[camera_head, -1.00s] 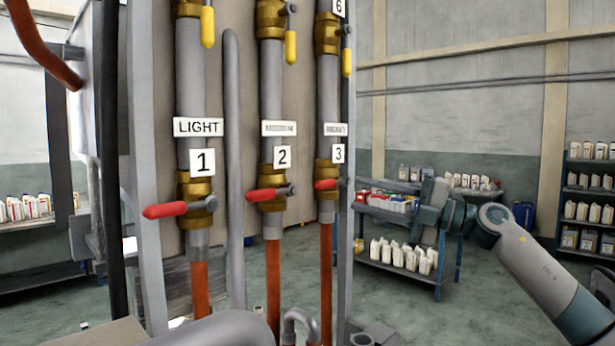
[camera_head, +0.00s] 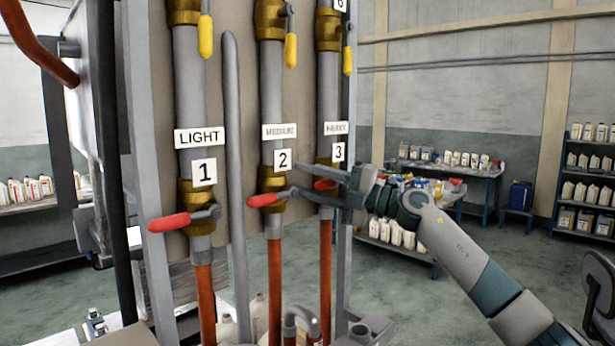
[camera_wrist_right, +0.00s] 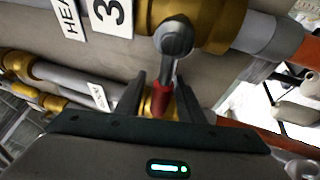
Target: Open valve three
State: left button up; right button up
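Valve three is a brass valve with a red lever handle (camera_head: 325,184), below the label 3 (camera_head: 338,152) on the right-hand pipe. The lever lies sideways, across the pipe. My right gripper (camera_head: 297,178) reaches in from the right with its fingers apart, one above and one below the lever. In the right wrist view, the red handle (camera_wrist_right: 160,104) lies between the two open fingers (camera_wrist_right: 161,88). I see no clear grip on it. The brass valve body (camera_wrist_right: 205,22) is just ahead. My left gripper is not in view.
Valve two's red lever (camera_head: 264,200) is close to the left of my right fingertips. Valve one's red lever (camera_head: 170,222) is farther left. Yellow levers (camera_head: 347,61) sit higher on the pipes. Shelves with bottles (camera_head: 455,165) stand behind on the right.

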grip_shut()
jog(key=shift+f+n, duration=0.25)
jog(key=shift+n, duration=0.05)
jog(key=shift+w+d+f+n+g+h+b, duration=0.15)
jog(key=shift+f+n+g+h+b, duration=0.2)
jog(key=shift+f+n+b, duration=0.6)
jog(key=shift+w+d+f+n+g+h+b, duration=0.2)
jog(key=shift+f+n+h+b, duration=0.4)
jog(key=shift+n, duration=0.5)
jog(key=shift+w+d+f+n+g+h+b, duration=0.1)
jog(key=shift+f+n+g+h+b, duration=0.15)
jog(key=shift+f+n+b, duration=0.6)
jog(key=shift+f+n, duration=0.1)
jog(key=shift+n, duration=0.2)
